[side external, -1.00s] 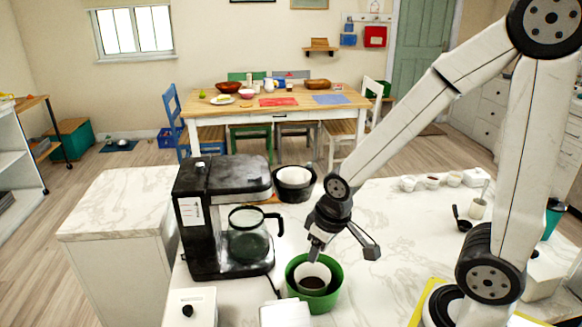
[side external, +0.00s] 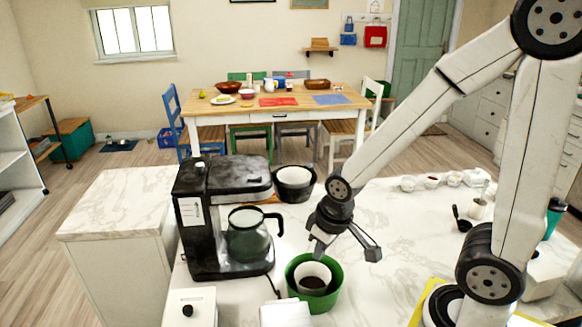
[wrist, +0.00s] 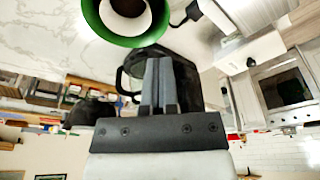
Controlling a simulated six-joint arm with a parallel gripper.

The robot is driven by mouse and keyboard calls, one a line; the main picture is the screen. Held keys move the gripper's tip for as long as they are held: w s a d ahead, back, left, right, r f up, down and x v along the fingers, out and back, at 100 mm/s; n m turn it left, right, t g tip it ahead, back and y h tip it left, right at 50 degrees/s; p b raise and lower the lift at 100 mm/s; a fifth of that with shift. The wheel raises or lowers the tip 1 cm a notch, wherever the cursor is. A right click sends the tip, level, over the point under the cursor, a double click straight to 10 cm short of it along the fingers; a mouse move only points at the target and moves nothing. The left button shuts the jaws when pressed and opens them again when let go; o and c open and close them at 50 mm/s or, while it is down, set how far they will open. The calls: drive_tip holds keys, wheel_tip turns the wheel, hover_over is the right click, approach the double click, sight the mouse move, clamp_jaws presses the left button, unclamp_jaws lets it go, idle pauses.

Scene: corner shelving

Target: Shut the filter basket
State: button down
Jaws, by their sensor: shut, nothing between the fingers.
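The black coffee maker (side external: 222,215) stands on the marble counter with a glass carafe (side external: 248,240) in its bay. The round black filter basket (side external: 293,186) with a white lining sits out to the right of its head, apparently swung open. My gripper (side external: 318,254) is shut and empty, pointing down in front of the basket and right of the carafe, apart from both. In the wrist view the shut fingers (wrist: 158,72) hide part of the coffee maker (wrist: 185,75). I cannot make out the basket clearly there.
A green bowl (side external: 332,292) holding a white cup-shaped filter of dark grounds (side external: 312,280) stands just below my gripper. A white lidded canister (side external: 188,308) is at the front left. Small bowls and a black scoop (side external: 461,220) lie to the right.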

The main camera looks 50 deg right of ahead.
drive_tip(key=w+r+v, duration=0.1)
drive_tip(key=w+v, duration=0.1)
drive_tip(key=v, duration=0.8)
drive_tip(key=w+d+m+t+h, duration=0.2)
drive_tip(key=w+d+m+t, duration=0.45)
drive_tip(key=d, duration=0.65)
drive_tip(key=w+d+m+t+h, duration=0.2)
drive_tip(key=w+d+m+t, duration=0.3)
drive_tip(key=w+d+m, duration=0.5)
drive_tip(key=s+d+m+t+y, duration=0.2)
drive_tip(key=s+d+t, duration=0.25)
drive_tip(key=d, duration=0.25)
wheel_tip(320, 180, down, 14)
drive_tip(key=shift+s+g, duration=0.3)
drive_tip(key=shift+s, duration=0.05)
drive_tip(key=shift+w+d+f+m, duration=0.1)
drive_tip(key=shift+m, duration=0.15)
drive_tip(key=w, duration=0.9)
drive_tip(key=shift+w+d, duration=0.4)
